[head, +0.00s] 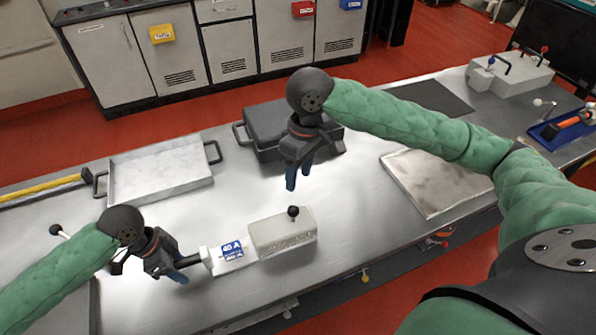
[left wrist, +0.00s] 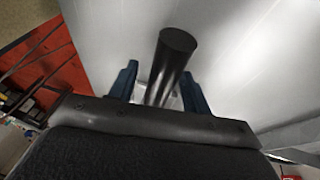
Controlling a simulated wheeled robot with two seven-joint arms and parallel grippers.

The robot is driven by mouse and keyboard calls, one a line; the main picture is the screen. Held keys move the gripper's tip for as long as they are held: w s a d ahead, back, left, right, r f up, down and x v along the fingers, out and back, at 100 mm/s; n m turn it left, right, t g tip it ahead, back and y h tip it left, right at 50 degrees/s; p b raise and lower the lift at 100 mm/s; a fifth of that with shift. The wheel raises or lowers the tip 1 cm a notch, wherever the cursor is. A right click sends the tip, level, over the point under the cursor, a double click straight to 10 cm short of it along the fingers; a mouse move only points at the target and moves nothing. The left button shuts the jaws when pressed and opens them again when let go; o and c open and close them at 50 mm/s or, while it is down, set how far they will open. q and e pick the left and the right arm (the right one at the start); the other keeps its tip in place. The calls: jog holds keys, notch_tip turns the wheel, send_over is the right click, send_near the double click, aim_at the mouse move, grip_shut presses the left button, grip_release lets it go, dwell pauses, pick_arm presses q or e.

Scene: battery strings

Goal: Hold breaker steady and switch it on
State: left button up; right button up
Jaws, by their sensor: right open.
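The breaker (head: 283,235) is a pale box on the steel table with a black-knobbed lever (head: 293,211) on top. A plate with a blue label (head: 232,249) joins its left side, with a dark handle (head: 205,257) at the plate's left end. My left gripper (head: 182,271) is at this handle. In the left wrist view a black cylindrical bar (left wrist: 170,68) stands between its blue fingers (left wrist: 158,92); whether both fingers touch it is unclear. My right gripper (head: 297,178) is open and empty, pointing down above and behind the breaker, apart from the lever.
A black case (head: 262,128) lies behind my right gripper. A metal tray (head: 160,172) with handles is at back left. A flat metal panel (head: 437,182) lies to the right. A white device (head: 510,75) and a blue tray (head: 560,130) stand far right. Clear table surrounds the breaker.

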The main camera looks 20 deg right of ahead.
pick_arm(q)
jog(key=shift+r, duration=0.1)
jog(key=v, duration=1.2)
